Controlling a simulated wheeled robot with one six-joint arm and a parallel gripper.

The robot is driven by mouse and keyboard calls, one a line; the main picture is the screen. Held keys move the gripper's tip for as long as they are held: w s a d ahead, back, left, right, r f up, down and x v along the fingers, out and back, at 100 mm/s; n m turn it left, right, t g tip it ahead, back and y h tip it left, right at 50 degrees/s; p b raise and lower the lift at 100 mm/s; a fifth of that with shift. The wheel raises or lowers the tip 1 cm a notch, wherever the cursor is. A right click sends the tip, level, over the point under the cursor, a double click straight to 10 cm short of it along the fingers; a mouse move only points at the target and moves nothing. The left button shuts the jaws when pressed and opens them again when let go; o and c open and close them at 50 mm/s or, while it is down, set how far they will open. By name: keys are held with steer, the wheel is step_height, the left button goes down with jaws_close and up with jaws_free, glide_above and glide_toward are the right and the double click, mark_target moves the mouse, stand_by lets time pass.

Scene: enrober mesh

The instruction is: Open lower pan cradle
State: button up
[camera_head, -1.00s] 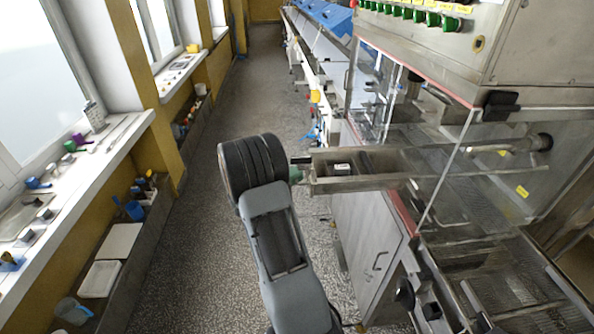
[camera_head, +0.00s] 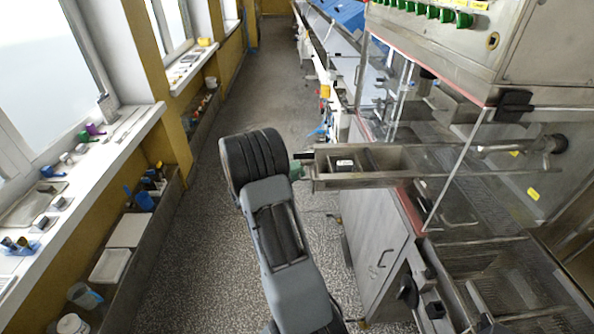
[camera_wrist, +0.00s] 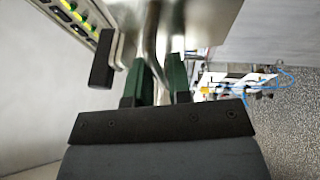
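The long narrow metal tray, which looks like the pan cradle (camera_head: 350,184), sticks out of the left side of the steel machine at mid height. It is open on top with a small white-and-dark block (camera_head: 344,165) inside. My gripper (camera_head: 300,168) is at its left end, and a green finger shows there. In the wrist view my two green fingers (camera_wrist: 162,75) stand either side of a shiny metal bar and appear closed on it. The exact contact is partly hidden by the gripper body.
The steel machine (camera_head: 375,225) with clear panels fills the right. A mesh belt (camera_head: 510,295) lies at lower right. A windowsill (camera_head: 100,165) with small items and a low trough (camera_head: 150,230) run along the left. The speckled floor aisle (camera_head: 270,100) between is free.

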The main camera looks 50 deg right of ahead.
steer(key=b+v, duration=0.3)
steer(key=v, duration=1.1)
